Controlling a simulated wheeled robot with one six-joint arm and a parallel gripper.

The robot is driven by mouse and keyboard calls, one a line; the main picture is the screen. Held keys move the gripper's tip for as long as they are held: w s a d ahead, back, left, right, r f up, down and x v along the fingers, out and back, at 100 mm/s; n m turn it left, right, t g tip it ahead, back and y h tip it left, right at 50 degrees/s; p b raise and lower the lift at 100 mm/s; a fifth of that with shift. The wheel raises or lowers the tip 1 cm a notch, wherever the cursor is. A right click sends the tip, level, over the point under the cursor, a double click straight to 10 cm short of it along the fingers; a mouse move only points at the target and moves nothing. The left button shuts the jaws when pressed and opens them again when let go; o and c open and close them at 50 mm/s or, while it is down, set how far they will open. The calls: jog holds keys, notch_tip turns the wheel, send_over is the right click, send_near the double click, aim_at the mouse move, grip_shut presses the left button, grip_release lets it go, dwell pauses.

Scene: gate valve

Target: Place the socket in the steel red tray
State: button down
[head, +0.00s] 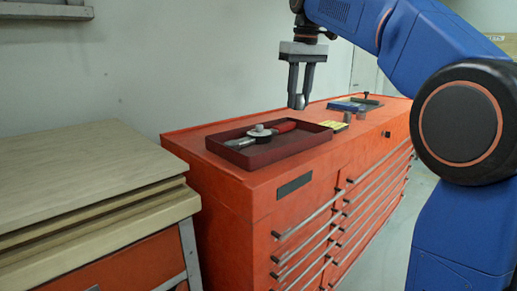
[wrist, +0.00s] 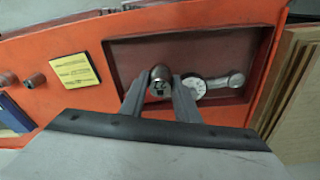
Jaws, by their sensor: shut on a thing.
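My gripper (head: 298,100) points down and is shut on a small metal socket (head: 299,103). In the wrist view, the socket (wrist: 160,78) sits between the two fingertips (wrist: 160,87). The steel red tray (head: 268,156) lies on the orange cabinet. In the head view, the gripper hangs in the air near the tray's back right corner. In the wrist view, the socket appears against the left part of the tray (wrist: 129,55). The fingers partly cover the tray there. The gap between socket and tray floor is hard to judge.
A wooden-topped bench (head: 75,175) stands at left.

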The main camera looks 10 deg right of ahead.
jog(key=shift+s+a+f, duration=0.1)
jog(key=shift+a+f, duration=0.1)
jog(key=shift+f, duration=4.8)
jog(key=shift+f, duration=0.1)
jog(key=c, duration=1.4)
grip_release()
jog(key=shift+o, duration=0.2)
jog(key=r, duration=0.4)
jog(key=s+r, duration=0.1)
jog(key=r, duration=0.7)
jog(key=shift+s+d, duration=0.2)
jog(key=shift+s, duration=0.1)
